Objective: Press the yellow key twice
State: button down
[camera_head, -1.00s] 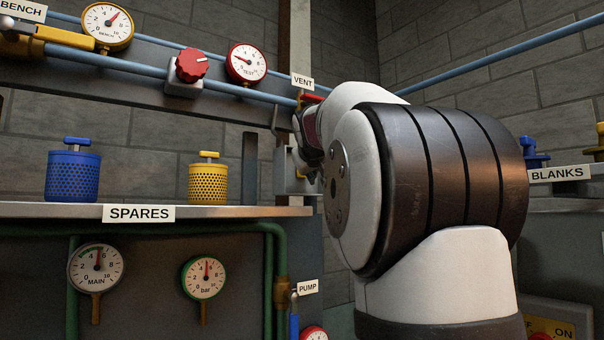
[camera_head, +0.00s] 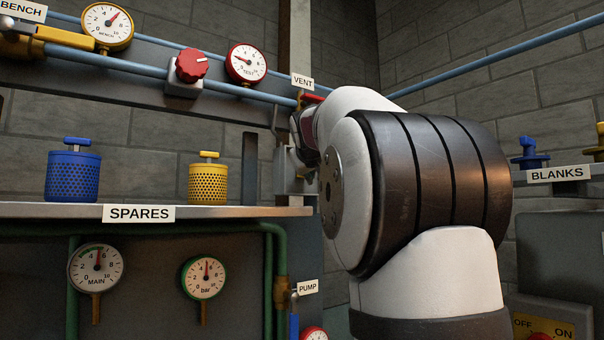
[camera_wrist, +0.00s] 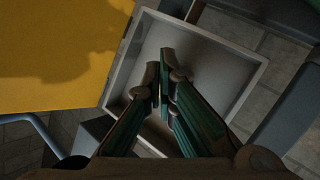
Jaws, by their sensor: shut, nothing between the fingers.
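A large flat yellow surface (camera_wrist: 55,50) fills the upper left of the wrist view, with a dark shadow across its lower part. I cannot tell whether it is the yellow key; no clearly recognisable key shows in either view. My gripper (camera_wrist: 161,78) is shut and empty in the wrist view, its fingertips to the right of the yellow surface in the picture and in front of a grey square tray-like frame (camera_wrist: 215,65). I cannot judge its height above either.
In the head view, a blue canister (camera_head: 73,178) and a yellow canister (camera_head: 208,183) stand on the SPARES shelf (camera_head: 50,210). A red knob (camera_head: 192,65) and several gauges are on the pipework. A yellow OFF/ON panel (camera_head: 535,325) is at bottom right, partly cut off.

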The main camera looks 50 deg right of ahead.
jog(key=shift+w+d, duration=0.1)
jog(key=shift+w, duration=0.3)
dwell(0.3)
jog(key=shift+s, duration=0.1)
jog(key=shift+s+a, duration=0.2)
jog(key=shift+s, duration=0.5)
jog(key=shift+s+a+p, duration=0.15)
jog(key=shift+s+a, duration=0.05)
jog(key=shift+s, duration=0.6)
jog(key=shift+s+a+p, duration=0.2)
jog(key=shift+s, duration=0.65)
jog(key=shift+s+a+p, duration=0.15)
jog(key=shift+s+a, duration=0.05)
jog(key=shift+s, duration=0.6)
dwell(0.4)
